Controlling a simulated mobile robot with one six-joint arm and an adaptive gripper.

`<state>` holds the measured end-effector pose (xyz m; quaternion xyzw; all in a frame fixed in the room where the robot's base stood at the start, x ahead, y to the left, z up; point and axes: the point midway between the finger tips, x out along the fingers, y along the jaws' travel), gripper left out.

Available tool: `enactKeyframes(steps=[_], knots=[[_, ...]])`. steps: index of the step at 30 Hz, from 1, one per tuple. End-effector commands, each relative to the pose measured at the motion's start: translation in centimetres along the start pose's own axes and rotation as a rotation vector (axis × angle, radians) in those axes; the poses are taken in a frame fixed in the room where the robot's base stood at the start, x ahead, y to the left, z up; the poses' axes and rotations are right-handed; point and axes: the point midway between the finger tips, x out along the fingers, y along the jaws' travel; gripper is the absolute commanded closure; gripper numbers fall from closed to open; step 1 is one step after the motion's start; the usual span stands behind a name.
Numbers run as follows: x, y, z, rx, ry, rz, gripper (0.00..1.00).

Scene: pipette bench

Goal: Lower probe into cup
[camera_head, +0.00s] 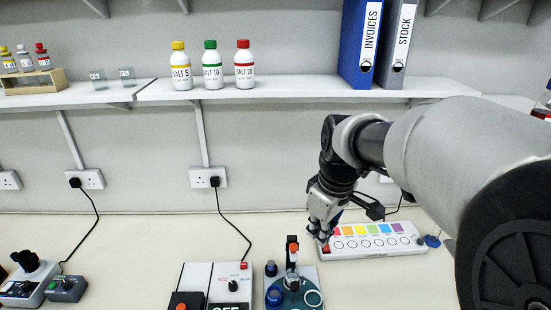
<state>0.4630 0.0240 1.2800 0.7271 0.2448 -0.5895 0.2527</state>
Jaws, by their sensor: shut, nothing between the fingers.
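My gripper (322,238) is shut and empty, pointing down at the left end of a white panel (372,254). A small red part (326,249) sits just below its fingertips; I cannot tell whether they touch it. Left of the gripper is a device with a round teal platform (290,298) and an upright column (292,252) with an orange-red part, which may carry the probe. A pale ring (313,298) on the platform may be the cup's rim. The device's lower part is cut off by the frame.
The panel has a row of coloured squares and circles. Salt bottles (212,68) and binders (362,45) are on the shelf. Bare bench (130,245) lies between the boxes.

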Motion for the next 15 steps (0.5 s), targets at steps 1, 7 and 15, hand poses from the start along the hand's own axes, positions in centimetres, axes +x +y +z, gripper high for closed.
enactKeyframes(steps=[1, 7, 15], knots=[[0.7, 0.9, -1.3, -0.045, -0.013, -0.018, 1.0], [4.9, 3.6, -5.5, -0.24, -0.042, -0.075, 1.0], [10.0, 5.3, -8.5, -0.423, -0.056, -0.131, 1.0]])
